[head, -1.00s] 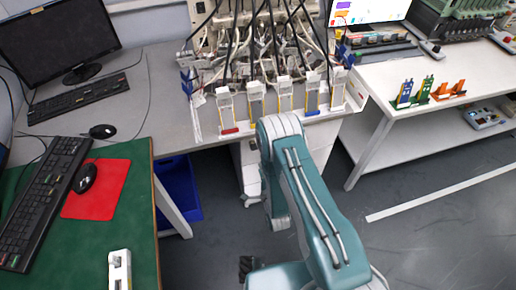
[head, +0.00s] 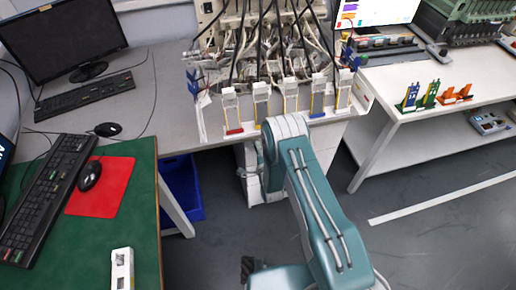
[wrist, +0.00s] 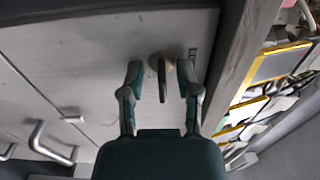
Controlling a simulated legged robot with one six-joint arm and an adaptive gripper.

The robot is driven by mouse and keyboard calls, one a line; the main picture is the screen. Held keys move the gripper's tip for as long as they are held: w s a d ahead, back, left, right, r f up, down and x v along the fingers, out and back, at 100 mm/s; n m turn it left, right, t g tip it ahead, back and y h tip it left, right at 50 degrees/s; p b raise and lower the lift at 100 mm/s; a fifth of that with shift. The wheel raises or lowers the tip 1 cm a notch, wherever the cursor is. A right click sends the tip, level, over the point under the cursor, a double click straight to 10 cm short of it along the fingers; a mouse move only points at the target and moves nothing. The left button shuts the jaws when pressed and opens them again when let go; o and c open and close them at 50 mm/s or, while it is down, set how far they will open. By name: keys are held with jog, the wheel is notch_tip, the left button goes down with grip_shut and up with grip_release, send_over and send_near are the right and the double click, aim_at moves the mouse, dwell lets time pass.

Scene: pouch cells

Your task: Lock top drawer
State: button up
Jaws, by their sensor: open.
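In the wrist view, my gripper (wrist: 161,82) is open, one finger on each side of a dark, flat key (wrist: 162,84). The key stands out from a round, brass-coloured lock (wrist: 158,62) on a light grey drawer front (wrist: 70,55). The fingers are apart from the key, with a gap on both sides. A metal handle (wrist: 50,146) is at the lower left. In the head view, the pale cabinet (head: 250,180) is under the bench, mostly hidden by my teal arm. My gripper is hidden there.
The grey bench (head: 165,95) above the cabinet carries a rack of cables and several pouch-cell holders (head: 262,98). A blue bin (head: 183,190) stands left of the cabinet. A green-topped table (head: 140,215) is at left, a white table (head: 390,85) at right. Floor at right is clear.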

jog(key=shift+c, duration=0.3)
grip_shut()
jog(key=n, duration=0.4)
jog(key=shift+s+f+n, duration=0.1)
jog(key=shift+f+n, duration=0.05)
jog(key=shift+n, duration=0.15)
jog(key=n, duration=0.4)
jog(key=shift+n, duration=0.3)
jog(key=n, duration=0.4)
jog(key=shift+n, duration=0.3)
jog(key=shift+s+f+n, duration=0.1)
jog(key=shift+n, duration=2)
